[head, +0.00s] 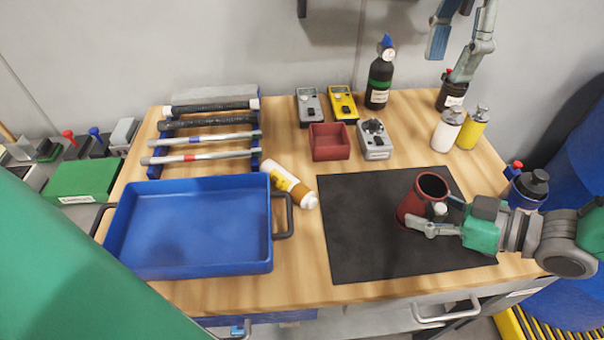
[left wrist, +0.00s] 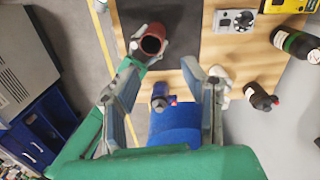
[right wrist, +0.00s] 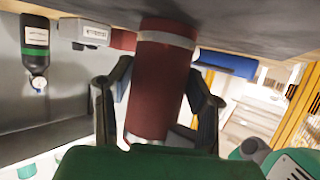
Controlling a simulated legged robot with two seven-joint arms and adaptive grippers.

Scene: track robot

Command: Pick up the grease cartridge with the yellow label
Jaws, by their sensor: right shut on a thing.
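A white grease cartridge with a yellow-brown label (head: 290,186) lies on the table between the blue tray and the black mat, its white nozzle pointing to the lower right. No gripper touches it. My right gripper (head: 436,218) is shut on a dark red, open-topped cylinder (head: 408,209) over the right part of the mat. In the right wrist view the cylinder (right wrist: 160,85), with a grey band, is between the fingers. My left gripper (head: 448,62) is open and empty at the upper right, far from the cartridge; its spread fingers show in the left wrist view (left wrist: 168,75).
The blue tray (head: 190,222) is empty at the front left. The black mat (head: 365,235) is otherwise clear. Behind are a red bin (head: 329,142), meters, a green-banded black bottle (head: 380,80), a white bottle (head: 446,132) and a yellow bottle (head: 472,130). Rods (head: 205,136) lie on a rack.

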